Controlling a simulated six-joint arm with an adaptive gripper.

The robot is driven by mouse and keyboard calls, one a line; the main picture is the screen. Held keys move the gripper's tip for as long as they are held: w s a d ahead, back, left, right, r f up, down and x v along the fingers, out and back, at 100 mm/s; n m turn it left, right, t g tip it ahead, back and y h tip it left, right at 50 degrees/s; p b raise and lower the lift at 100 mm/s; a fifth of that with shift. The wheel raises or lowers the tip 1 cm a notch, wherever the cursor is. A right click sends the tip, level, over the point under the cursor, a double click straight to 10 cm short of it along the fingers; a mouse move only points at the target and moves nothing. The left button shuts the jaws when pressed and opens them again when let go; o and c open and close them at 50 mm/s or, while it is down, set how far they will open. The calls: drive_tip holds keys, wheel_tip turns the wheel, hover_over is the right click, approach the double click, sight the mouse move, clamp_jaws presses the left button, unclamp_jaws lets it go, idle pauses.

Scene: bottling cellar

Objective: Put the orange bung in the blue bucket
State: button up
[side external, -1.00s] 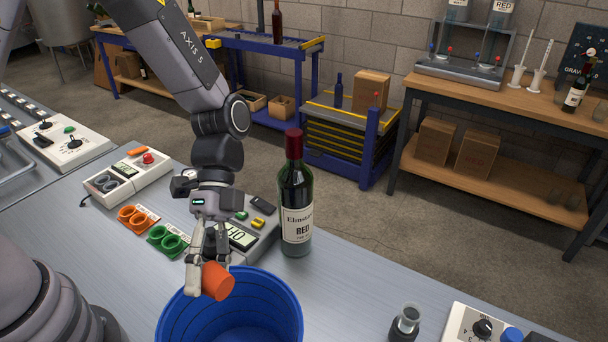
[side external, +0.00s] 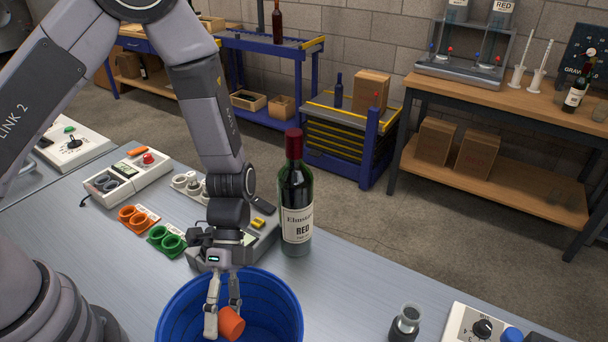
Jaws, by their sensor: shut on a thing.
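The orange bung (side external: 231,324) is held between the fingers of my gripper (side external: 222,314). My gripper points down and is shut on the bung, which is tilted. The blue bucket (side external: 285,305) stands on the grey bench at the bottom of the side view. My fingertips and the bung show within the outline of the bucket's opening, against its inner wall. The bucket's lower part is cut off by the frame, and I cannot tell how deep the bung is.
A wine bottle (side external: 296,205) stands upright just behind the bucket. A device with buttons (side external: 262,222) lies behind my gripper. Orange rings (side external: 137,217) and green rings (side external: 166,239) lie to the left.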

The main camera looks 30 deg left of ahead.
sight(220, 313)
drive_tip(key=o, duration=1.2)
drive_tip(key=shift+c, duration=0.2)
drive_tip(key=shift+r, duration=3.45)
drive_tip(key=s+a+r+n+t+y, duration=0.1)
drive_tip(key=a+r+n+t+y, duration=0.1)
drive_tip(key=a+r+n+t, duration=0.5)
drive_tip(key=s+a+r+n+t+y, duration=0.1)
drive_tip(key=a+r+n+t+y, duration=0.2)
drive_tip(key=a+r+n+t, duration=0.4)
drive_tip(key=a+r+n, duration=0.2)
drive_tip(key=a+r, duration=0.4)
drive_tip(key=a, duration=0.3)
drive_tip(key=shift+s+a+r, duration=0.15)
drive_tip(key=shift+s+a, duration=0.25)
